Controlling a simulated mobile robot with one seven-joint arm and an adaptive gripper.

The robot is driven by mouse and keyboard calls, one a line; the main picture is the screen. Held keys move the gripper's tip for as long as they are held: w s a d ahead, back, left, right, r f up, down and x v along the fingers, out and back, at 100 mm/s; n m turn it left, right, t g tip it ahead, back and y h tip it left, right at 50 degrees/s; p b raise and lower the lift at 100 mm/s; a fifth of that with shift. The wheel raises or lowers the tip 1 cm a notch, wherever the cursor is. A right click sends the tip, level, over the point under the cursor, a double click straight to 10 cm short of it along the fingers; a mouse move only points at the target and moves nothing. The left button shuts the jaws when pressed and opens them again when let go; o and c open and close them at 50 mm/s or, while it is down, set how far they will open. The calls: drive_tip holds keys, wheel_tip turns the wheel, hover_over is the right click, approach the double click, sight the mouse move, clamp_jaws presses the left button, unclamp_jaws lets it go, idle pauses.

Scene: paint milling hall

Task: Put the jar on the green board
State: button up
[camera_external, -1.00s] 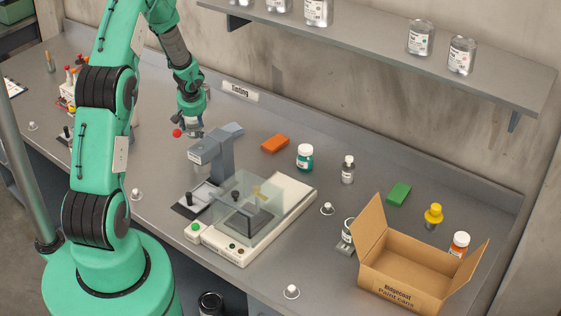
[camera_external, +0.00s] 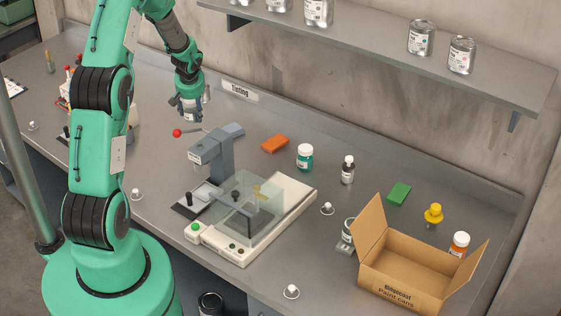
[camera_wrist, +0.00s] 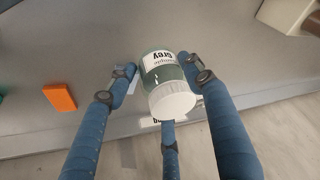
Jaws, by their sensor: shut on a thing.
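My gripper (camera_external: 188,108) is shut on a jar, raised above the bench near the back wall. In the wrist view my gripper (camera_wrist: 163,82) has blue fingers around the jar (camera_wrist: 163,80), which has a white lid, a grey-green body and a label reading "Grey". The jar (camera_external: 191,114) is small and partly covered by the fingers in the external view. The green board (camera_external: 398,194) lies flat and bare on the bench at the right, well away from my gripper.
An orange block (camera_external: 274,144) and a teal jar (camera_external: 305,157) lie between my gripper and the green board. A dark bottle (camera_external: 347,170), a yellow-topped item (camera_external: 433,214) and an open carton (camera_external: 410,268) are nearby. A shelf (camera_external: 400,50) overhangs the back. A press-like machine (camera_external: 250,215) stands in front.

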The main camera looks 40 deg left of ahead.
drive_tip(key=w+d+m, duration=0.1)
drive_tip(key=w+d, duration=0.1)
drive_tip(key=d, duration=0.3)
drive_tip(key=w+d+m, duration=0.1)
drive_tip(key=w+d, duration=0.1)
drive_tip(key=d, duration=0.3)
drive_tip(key=w+d+m+h+p, duration=0.1)
drive_tip(key=w+d, duration=0.1)
drive_tip(key=d, duration=0.4)
drive_tip(key=shift+w+t, duration=0.4)
drive_tip(key=w+d+m, duration=0.1)
drive_tip(key=d, duration=0.5)
drive_tip(key=w+d+m+h+p, duration=0.1)
drive_tip(key=d+m, duration=0.1)
drive_tip(key=d, duration=0.5)
drive_tip(key=w+d+m, duration=0.1)
drive_tip(key=d, duration=0.5)
drive_tip(key=shift+d+r+h, duration=0.1)
drive_tip(key=shift+d+h, duration=0.2)
drive_tip(key=s+d+m+h+p, duration=0.1)
drive_tip(key=s+d+m, duration=0.15)
drive_tip(key=d, duration=1.25)
drive_tip(key=s+d+m+h+p, duration=0.15)
drive_tip(key=d+m, duration=0.25)
drive_tip(key=d, duration=1.2)
drive_tip(key=f, duration=0.2)
drive_tip(key=s+f, duration=0.1)
drive_tip(key=f, duration=0.2)
drive_tip(key=shift+d, duration=0.15)
